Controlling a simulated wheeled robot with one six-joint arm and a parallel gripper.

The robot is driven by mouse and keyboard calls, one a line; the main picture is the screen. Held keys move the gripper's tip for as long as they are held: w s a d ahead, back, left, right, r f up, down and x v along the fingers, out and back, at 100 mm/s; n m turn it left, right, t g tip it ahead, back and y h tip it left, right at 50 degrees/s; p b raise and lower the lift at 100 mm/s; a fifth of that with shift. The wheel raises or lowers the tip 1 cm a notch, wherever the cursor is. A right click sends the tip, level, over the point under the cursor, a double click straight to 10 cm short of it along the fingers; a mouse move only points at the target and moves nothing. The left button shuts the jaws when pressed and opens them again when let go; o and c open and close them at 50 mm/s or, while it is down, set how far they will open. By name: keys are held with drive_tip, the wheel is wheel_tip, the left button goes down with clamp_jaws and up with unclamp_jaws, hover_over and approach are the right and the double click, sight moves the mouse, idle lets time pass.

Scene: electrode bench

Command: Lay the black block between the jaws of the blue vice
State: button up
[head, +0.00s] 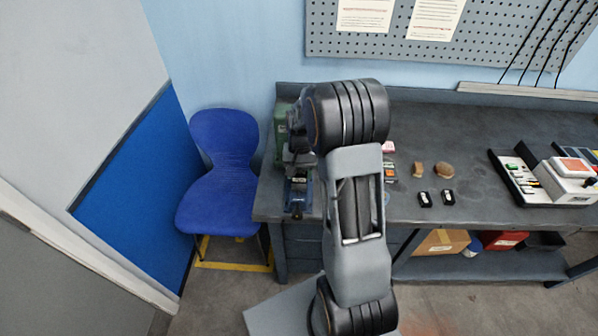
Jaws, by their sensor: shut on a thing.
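The blue vice (308,192) stands at the left end of the dark workbench, near its front edge. My gripper (299,160) is just above and behind the vice, at the end of my arm. It is shut on a small dark thing, which I take to be the black block; its outline is hard to make out against the dark fingers. A pale patch shows at the vice's top, just below the gripper. I cannot tell whether the block touches the vice jaws, as the view is small and partly covered by my wrist.
A green machine (281,132) stands behind the vice. Two small black items with white labels (425,199) lie right of my arm, near brown pieces (444,170). A tray (508,172) and a white device (566,185) stand farther right. A blue chair (222,165) is left of the bench.

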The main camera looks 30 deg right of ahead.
drive_tip(key=o, duration=1.2)
drive_tip(key=shift+c, duration=0.2)
drive_tip(key=shift+r+p, duration=0.4)
drive_tip(key=shift+r, duration=0.05)
wheel_tip(320, 180, up, 11)
drive_tip(key=w+b, duration=0.1)
drive_tip(key=b, duration=0.1)
drive_tip(key=s+a+r+n+t, duration=0.1)
drive_tip(key=s+a+n+t, duration=0.2)
drive_tip(key=s, duration=0.5)
drive_tip(key=s+a+r+n+t, duration=0.2)
drive_tip(key=s+a, duration=0.4)
drive_tip(key=s, duration=0.3)
drive_tip(key=shift+a+r+n+t+h, duration=0.3)
drive_tip(key=shift+n+t+h, duration=0.1)
